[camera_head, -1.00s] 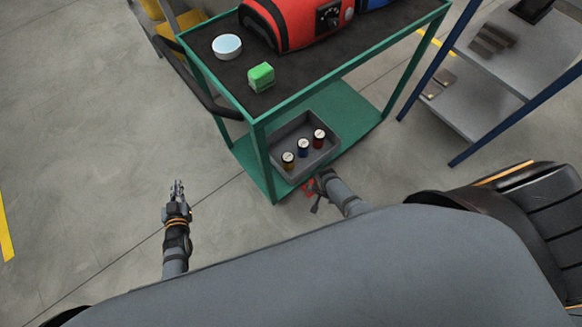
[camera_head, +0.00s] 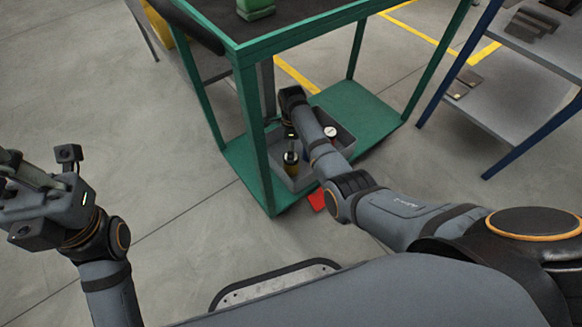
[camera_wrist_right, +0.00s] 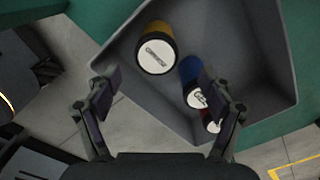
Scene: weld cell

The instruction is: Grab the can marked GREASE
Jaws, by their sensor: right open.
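The yellow can (camera_wrist_right: 157,42) stands in the grey bin, and the small lettering on its white lid looks like GREASE. It also shows in the head view (camera_head: 290,168). A blue can (camera_wrist_right: 190,72) and a red can (camera_wrist_right: 211,117) stand in the same bin; the right finger partly covers both. My right gripper (camera_wrist_right: 160,92) is open and empty above the bin, its fingers apart with the yellow can ahead between them, slightly farther off. My left gripper (camera_head: 28,172) is at the far left, away from the cart; its jaw opening is unclear.
The grey bin (camera_wrist_right: 262,50) sits on the lower shelf of the green cart (camera_head: 358,100), under the top deck and between posts. A red item (camera_head: 317,199) lies by the shelf's front edge. A blue-legged rack (camera_head: 470,110) stands right. Floor on the left is clear.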

